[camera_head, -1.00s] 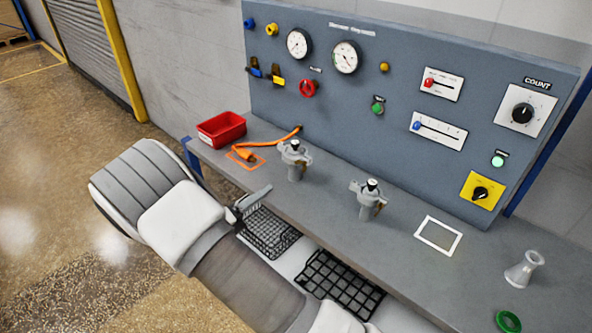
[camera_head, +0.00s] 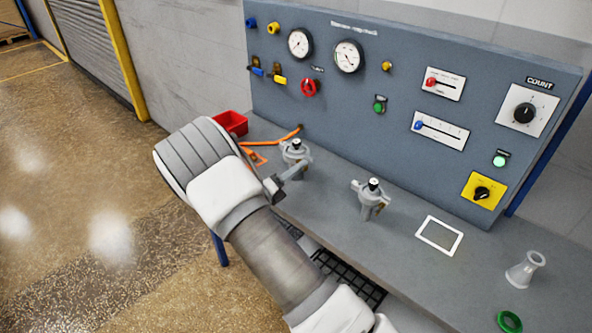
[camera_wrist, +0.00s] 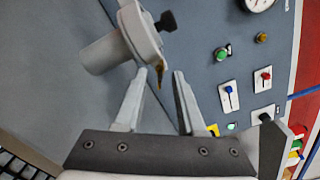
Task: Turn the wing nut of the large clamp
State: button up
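I cannot tell from size which is the large clamp. My gripper (camera_head: 303,168) is at the left clamp, partly covering its lower front. In the wrist view, this clamp (camera_wrist: 104,54) lies sideways at upper left, with its black knob (camera_wrist: 166,21). Its brown wing nut (camera_wrist: 160,72) appears between the tips of my open gripper (camera_wrist: 162,75). Contact with either finger is not clear.
The grey panel (camera_head: 400,75) with gauges and switches rises behind the bench. A white square outline (camera_head: 439,235), a pale flanged funnel (camera_head: 526,269) and a green ring (camera_head: 509,321) are at right.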

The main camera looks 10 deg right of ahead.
grip_shut()
jog(key=shift+m, duration=0.3)
jog(key=m+b, duration=0.2)
jog(key=m, duration=0.3)
jog(key=shift+f, duration=0.1)
jog(key=m+b, duration=0.3)
jog(key=m, duration=0.3)
jog(key=shift+m, duration=0.3)
dwell(0.4)
grip_release()
dwell(0.3)
